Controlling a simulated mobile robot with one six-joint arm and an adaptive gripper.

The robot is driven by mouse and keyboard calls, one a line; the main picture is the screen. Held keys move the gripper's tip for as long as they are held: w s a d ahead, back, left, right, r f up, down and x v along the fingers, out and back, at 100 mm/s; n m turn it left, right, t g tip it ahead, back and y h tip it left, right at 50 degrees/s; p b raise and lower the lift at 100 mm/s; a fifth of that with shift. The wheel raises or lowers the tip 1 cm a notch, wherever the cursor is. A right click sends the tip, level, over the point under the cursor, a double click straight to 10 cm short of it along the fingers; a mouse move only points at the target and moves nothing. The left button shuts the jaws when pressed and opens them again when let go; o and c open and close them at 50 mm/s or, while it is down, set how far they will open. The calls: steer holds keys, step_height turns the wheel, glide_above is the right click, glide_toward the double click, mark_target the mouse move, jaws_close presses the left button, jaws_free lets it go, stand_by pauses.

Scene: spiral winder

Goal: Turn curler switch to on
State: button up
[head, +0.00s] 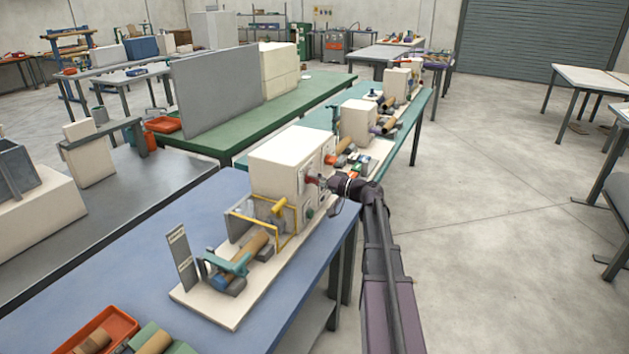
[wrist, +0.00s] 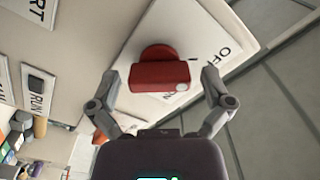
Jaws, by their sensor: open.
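The curler switch is a red rotary knob (wrist: 160,77) on a white label plate (wrist: 205,30) in the wrist view. OFF is readable at the plate's right, and a partly hidden ON lies below it. A pale dot marks the knob's lower right end. My gripper (wrist: 162,88) is open, with one finger on each side of the knob and visible gaps between. In the head view my gripper (head: 331,183) is at the right face of the cream winder housing (head: 285,158). The knob (head: 311,180) shows there as a small red shape, partly covered.
A RUN label with a dark switch (wrist: 38,88) is left of the knob in the wrist view. The winder's yellow guard frame (head: 262,225) stands in front of the housing on the blue table (head: 130,243). Another winder (head: 358,122) stands behind. Open floor (head: 490,240) lies to the right.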

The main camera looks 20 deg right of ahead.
steer(key=c, duration=1.1)
steer(key=shift+o, duration=0.2)
